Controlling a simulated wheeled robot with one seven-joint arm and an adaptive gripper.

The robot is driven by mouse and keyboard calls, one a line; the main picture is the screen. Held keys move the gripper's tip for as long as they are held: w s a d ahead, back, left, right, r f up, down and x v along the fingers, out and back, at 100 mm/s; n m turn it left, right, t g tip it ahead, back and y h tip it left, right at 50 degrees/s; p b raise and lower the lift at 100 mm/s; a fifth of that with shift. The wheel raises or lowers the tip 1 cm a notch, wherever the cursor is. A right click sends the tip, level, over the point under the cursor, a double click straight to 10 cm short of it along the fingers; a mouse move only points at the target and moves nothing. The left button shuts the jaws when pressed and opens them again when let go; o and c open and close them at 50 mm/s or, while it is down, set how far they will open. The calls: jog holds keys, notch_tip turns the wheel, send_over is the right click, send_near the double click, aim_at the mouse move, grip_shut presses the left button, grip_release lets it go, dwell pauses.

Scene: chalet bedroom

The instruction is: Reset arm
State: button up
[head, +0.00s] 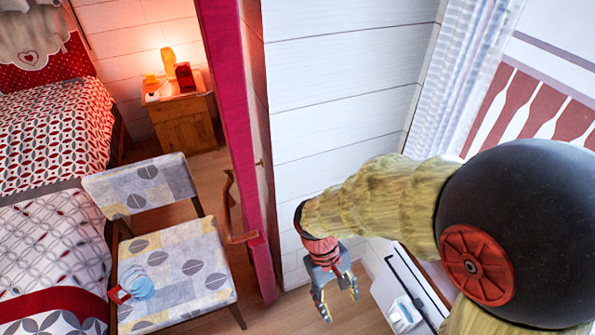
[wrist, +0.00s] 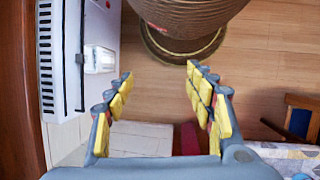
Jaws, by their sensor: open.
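My gripper (head: 338,300) hangs at the end of my arm in the lower middle of the head view, pointing down in front of the white plank wall. In the wrist view its two yellow-padded fingers (wrist: 160,95) are spread wide with nothing between them. Below them the wooden floor (wrist: 262,62) shows. The gripper is apart from everything around it. The arm reaches in from the right side of the head view.
A patterned chair (head: 175,265) holds a small red item and a bluish round item. A bed (head: 50,190) and a lamp-lit nightstand (head: 183,122) stand at left. A red post (head: 230,120) rises mid-view. A white unit (head: 390,290) is right of the gripper. A brown ribbed round object (wrist: 185,15) stands ahead.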

jog(key=d+r+m+t+y+p, duration=0.1)
jog(key=d+r+t, duration=0.3)
jog(key=r, duration=0.9)
jog(key=s+d+r+m+t+y+p, duration=0.1)
jog(key=d+r+m+t, duration=0.3)
jog(key=r, duration=0.9)
jog(key=shift+d+r+t+y+p, duration=0.35)
jog(key=shift+d+y+p, duration=0.15)
jog(key=shift+p, duration=0.2)
jog(key=shift+s, duration=0.1)
jog(key=shift+c, duration=1.2)
